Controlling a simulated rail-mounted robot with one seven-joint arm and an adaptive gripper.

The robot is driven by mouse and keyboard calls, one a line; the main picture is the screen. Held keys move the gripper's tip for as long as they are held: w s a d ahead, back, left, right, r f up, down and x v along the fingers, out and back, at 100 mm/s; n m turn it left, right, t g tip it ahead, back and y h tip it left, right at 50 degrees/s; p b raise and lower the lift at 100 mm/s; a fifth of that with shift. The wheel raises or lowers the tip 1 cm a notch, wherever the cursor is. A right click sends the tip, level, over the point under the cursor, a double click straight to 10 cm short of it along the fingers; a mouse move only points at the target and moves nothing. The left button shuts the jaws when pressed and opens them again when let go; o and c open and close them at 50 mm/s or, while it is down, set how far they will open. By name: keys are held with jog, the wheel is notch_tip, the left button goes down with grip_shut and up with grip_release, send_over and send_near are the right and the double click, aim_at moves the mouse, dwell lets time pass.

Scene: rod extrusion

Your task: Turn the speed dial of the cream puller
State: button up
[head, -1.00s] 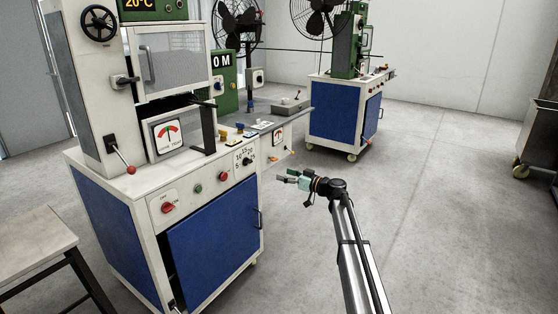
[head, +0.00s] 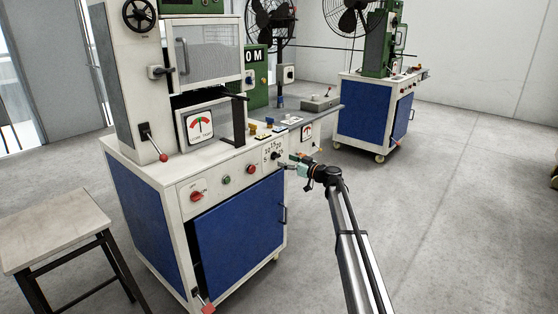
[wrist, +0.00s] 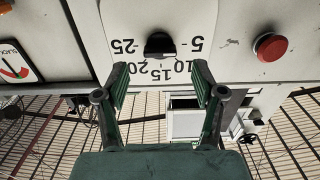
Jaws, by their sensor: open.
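The speed dial is a black knob (head: 275,156) on a white plate marked 5 to 25, on the front panel of the cream puller (head: 185,170). In the wrist view, where the numbers appear upside down, the dial (wrist: 160,45) is at the top middle. My gripper (head: 288,163) is just in front of the plate, to the right of the dial in the head view. In the wrist view my gripper (wrist: 161,72) is open and empty, with one green finger on each side of the dial's line. The dial lies beyond the fingertips; contact is not visible.
A red switch (head: 196,196) is further left on the panel. A grey-topped table (head: 50,225) stands at left.

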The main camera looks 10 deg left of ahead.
aim_at(278, 157)
jog(key=shift+x, duration=2.45)
jog(key=c, duration=1.1)
